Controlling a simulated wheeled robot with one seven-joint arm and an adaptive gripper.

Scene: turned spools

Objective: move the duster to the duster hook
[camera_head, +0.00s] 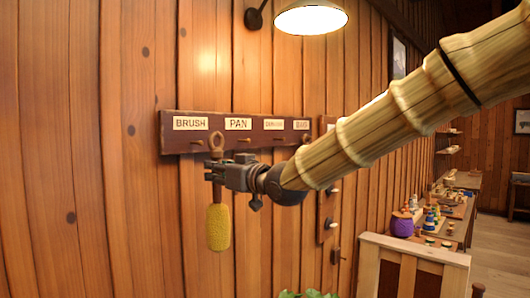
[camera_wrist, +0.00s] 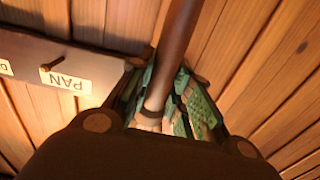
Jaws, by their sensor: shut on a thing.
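The duster (camera_head: 218,228) has a yellow fluffy head hanging down and a brown handle with a loop (camera_head: 216,141) at the top. My gripper (camera_head: 214,172) is shut on its handle, just below the rack. The loop is in front of the rack between the BRUSH and PAN pegs; whether it touches anything is unclear. In the wrist view the brown handle (camera_wrist: 178,35) runs between my green-padded fingers (camera_wrist: 165,105). The rack's third label (camera_head: 273,124) is small and blurred, probably the duster's; its peg (camera_head: 277,140) is below it and looks empty.
The dark rack board (camera_head: 165,146) is on a plank wall, with BRUSH (camera_head: 190,123), PAN (camera_head: 238,123) and a fourth label (camera_head: 301,125). A wooden chair-like frame (camera_head: 415,249) and a cluttered bench (camera_head: 455,225) stand at right.

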